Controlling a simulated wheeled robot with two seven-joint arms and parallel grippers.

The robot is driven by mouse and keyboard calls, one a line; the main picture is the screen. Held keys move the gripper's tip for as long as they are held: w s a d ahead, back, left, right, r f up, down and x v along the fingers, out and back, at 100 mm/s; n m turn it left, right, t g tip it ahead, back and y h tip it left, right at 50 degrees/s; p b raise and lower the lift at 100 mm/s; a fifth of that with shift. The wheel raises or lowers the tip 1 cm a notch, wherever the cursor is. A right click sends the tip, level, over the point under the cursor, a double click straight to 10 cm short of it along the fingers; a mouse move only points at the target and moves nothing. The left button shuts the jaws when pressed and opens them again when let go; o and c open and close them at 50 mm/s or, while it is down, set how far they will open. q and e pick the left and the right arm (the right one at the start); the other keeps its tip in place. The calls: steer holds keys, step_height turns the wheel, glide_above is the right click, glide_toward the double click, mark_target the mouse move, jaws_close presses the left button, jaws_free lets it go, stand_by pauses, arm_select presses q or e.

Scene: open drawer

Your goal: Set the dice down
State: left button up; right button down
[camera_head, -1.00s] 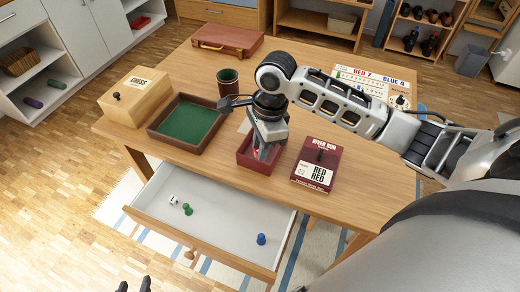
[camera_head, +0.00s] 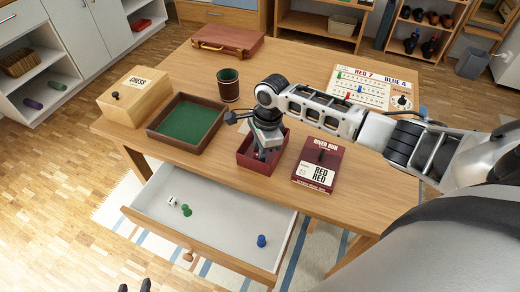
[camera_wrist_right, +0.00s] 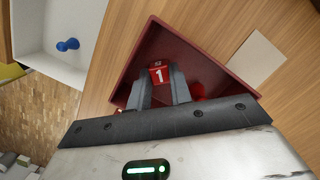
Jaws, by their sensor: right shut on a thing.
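My right gripper (camera_head: 262,156) reaches down into an open dark-red box (camera_head: 246,160) on the table. In the right wrist view its fingers (camera_wrist_right: 158,92) are shut on a small red piece marked with a white "1" (camera_wrist_right: 159,75), held inside the box's walls. I cannot tell whether the piece touches the floor of the box. A white die (camera_head: 171,201) with dark marks lies in the open drawer (camera_head: 225,224). My left gripper (camera_head: 135,287) shows only its fingertips at the bottom edge, apart and empty.
A green-lined tray (camera_head: 187,122), a dark cup (camera_head: 228,85) and a chess box (camera_head: 135,97) stand left of the red box. A River Run box (camera_head: 318,165) lies close on its right.

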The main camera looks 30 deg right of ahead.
steer(key=c, duration=1.3)
jaws_free()
steer(key=shift+f, duration=0.15)
step_height(320, 180, up, 12)
steer(key=d+p, duration=0.1)
steer(key=d, duration=0.1)
steer(key=s+a+f+n, duration=0.1)
steer(key=a+f+n, duration=0.1)
steer(key=a, duration=0.1)
steer(key=s+a+f+n+t+y, duration=0.1)
steer(key=a+f+n, duration=0.1)
steer(key=a+f, duration=0.1)
steer(key=s+a+f+n+t, duration=0.1)
steer(key=a+f+n, duration=0.1)
steer(key=n, duration=0.1)
steer(key=shift+a+f+y, duration=0.3)
steer(key=shift+a+y, duration=0.1)
steer(key=s+f+n+t, duration=0.2)
steer(key=s+n, duration=0.2)
steer(key=n, duration=0.1)
steer(key=s+a+f+n+t, duration=0.1)
steer(key=s+f+n+t, duration=0.1)
steer(key=s+n, duration=0.3)
steer(key=s+a+f+n+t, duration=0.1)
steer(key=s+f+n+t, duration=0.1)
steer(key=s+n, duration=0.3)
steer(key=shift+s+a+f+t+h, duration=0.2)
steer(key=shift+t+h, duration=0.2)
steer(key=shift+t, duration=0.5)
